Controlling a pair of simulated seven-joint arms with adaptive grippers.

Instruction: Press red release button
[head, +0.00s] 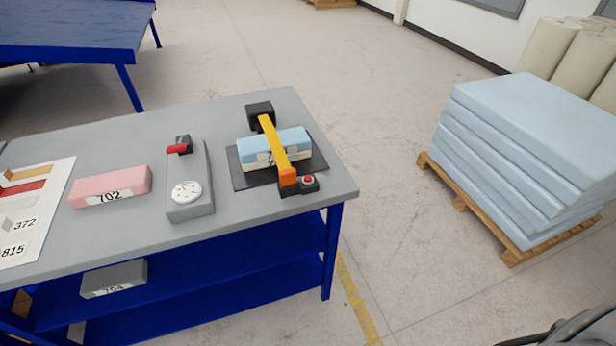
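A red release button (308,180) sits on a small dark block at the front right of a clamp fixture. The fixture's yellow lever (271,137) with an orange end (288,177) lies across a light blue and white foam block (293,140). The lever runs from a dark block (260,110) at the back to the button block at the front. The foam rests on a dark base plate (241,178).
A grey gauge box (190,209) with a red switch (177,149) and a pink block (110,188) stand left on the grey table (245,219). A grey block (114,279) lies on the blue shelf. Blue foam sheets (530,130) are stacked on a pallet at right.

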